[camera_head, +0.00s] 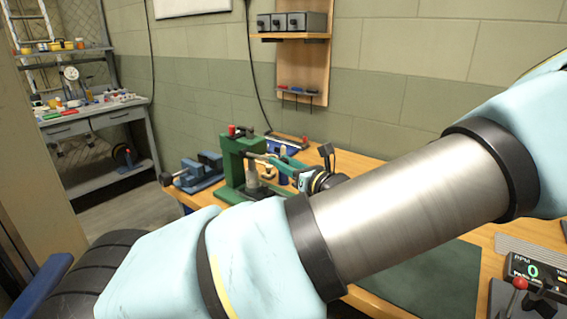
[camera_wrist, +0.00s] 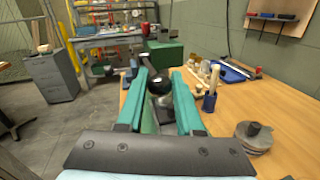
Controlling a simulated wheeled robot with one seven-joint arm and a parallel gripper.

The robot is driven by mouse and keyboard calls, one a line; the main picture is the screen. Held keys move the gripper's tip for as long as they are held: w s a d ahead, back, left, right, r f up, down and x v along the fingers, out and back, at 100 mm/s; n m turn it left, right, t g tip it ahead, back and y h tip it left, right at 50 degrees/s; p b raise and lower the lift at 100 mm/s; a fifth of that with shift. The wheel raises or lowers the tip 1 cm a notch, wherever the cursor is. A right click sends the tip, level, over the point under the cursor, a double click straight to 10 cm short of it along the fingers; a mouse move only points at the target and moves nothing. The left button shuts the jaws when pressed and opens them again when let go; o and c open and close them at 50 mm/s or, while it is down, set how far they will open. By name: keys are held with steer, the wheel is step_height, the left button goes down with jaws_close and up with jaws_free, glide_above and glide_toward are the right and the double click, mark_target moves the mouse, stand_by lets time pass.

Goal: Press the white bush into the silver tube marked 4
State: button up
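My gripper (camera_head: 277,161) is at the green arbor press (camera_head: 232,160) on the wooden bench. In the wrist view its two teal fingers (camera_wrist: 160,72) stand apart. A black ball knob (camera_wrist: 159,82) shows in the gap between them; I cannot tell whether they touch it. A silver cylinder (camera_head: 252,173) stands upright in the press, under the ram area; it may be the silver tube, but no number is readable. I cannot make out the white bush.
A blue vise (camera_head: 197,171) sits left of the press. A blue-and-tan hand tool (camera_wrist: 211,92) and a stack of round discs (camera_wrist: 254,135) stand on the bench to the right in the wrist view. A dark green mat (camera_head: 440,285) and an RPM display (camera_head: 530,270) are at the right.

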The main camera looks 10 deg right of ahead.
jaws_close()
stand_by(0.9)
